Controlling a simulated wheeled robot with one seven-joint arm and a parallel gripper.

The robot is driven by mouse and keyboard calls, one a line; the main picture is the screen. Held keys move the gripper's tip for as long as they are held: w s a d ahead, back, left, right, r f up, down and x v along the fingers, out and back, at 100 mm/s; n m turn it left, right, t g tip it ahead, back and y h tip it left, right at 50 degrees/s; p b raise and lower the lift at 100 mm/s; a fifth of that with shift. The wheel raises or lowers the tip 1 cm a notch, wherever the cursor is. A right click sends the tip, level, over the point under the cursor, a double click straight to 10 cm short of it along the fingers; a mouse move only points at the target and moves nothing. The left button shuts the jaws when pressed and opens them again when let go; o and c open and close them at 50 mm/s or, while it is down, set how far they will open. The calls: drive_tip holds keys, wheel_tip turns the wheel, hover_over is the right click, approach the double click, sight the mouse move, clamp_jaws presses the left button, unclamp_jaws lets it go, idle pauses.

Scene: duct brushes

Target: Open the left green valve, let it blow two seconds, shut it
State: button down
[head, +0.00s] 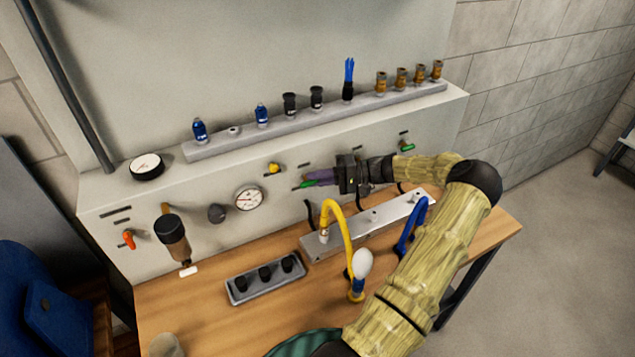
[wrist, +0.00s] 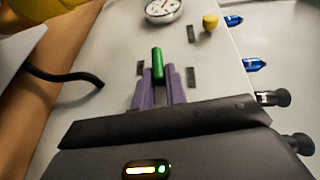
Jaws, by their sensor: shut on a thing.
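The left green valve (head: 308,183) is on the grey wall panel, right of the dial gauge. Its green handle (wrist: 157,62) sticks out beyond my fingertips in the wrist view. My gripper (head: 318,178) reaches in from the right, and its purple fingers (wrist: 159,84) are shut on the handle's near end. The fingers and gripper body hide the rest of the valve. I cannot tell from these views whether it is open or shut. A second green valve (head: 407,147) sits further right on the panel, apart from my gripper.
A dial gauge (head: 249,198) and a yellow knob (head: 274,168) are left of the valve. A metal block (head: 340,236) with yellow (head: 341,225) and blue (head: 411,229) hoses stands below on the wooden bench (head: 210,311). A ledge (head: 291,133) with several fittings runs above.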

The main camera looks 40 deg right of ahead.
drive_tip(key=shift+f+t+y+b, duration=0.25)
drive_tip(key=shift+t+y+b, duration=0.15)
drive_tip(key=shift+y, duration=0.1)
drive_tip(key=shift+m, duration=0.3)
drive_tip(key=c, duration=1.5)
unclamp_jaws()
drive_tip(key=shift+o, duration=0.2)
drive_tip(key=shift+r, duration=0.1)
